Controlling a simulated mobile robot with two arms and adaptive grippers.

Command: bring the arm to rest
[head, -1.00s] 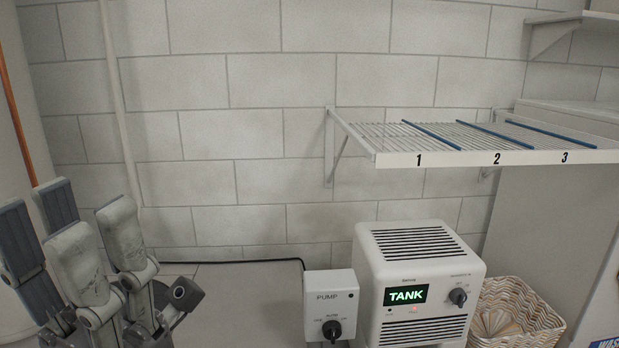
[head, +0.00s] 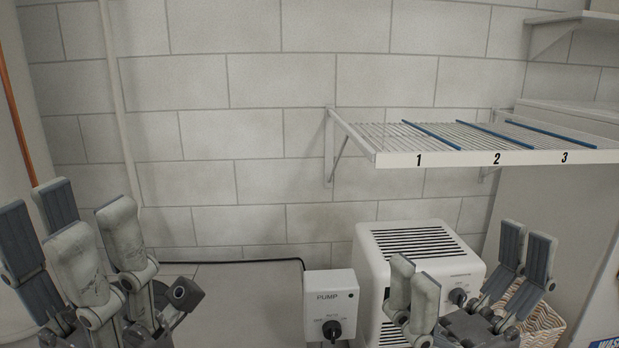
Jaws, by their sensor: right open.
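My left gripper (head: 62,208) stands at the lower left with its fingers pointing up. Its finger pairs are apart and nothing shows between them. My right gripper (head: 470,252) is at the lower right, fingers up and spread wide, with nothing between them. It is in front of the white TANK unit (head: 380,235) and the woven basket (head: 548,322). It hides the unit's lit display and much of the basket.
A white PUMP box (head: 318,282) with a dark knob stands left of the unit. A wire shelf (head: 390,160) numbered 1 to 3, with blue dividers, juts from the block wall above the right gripper. The surface (head: 245,290) between my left gripper and the PUMP box is clear.

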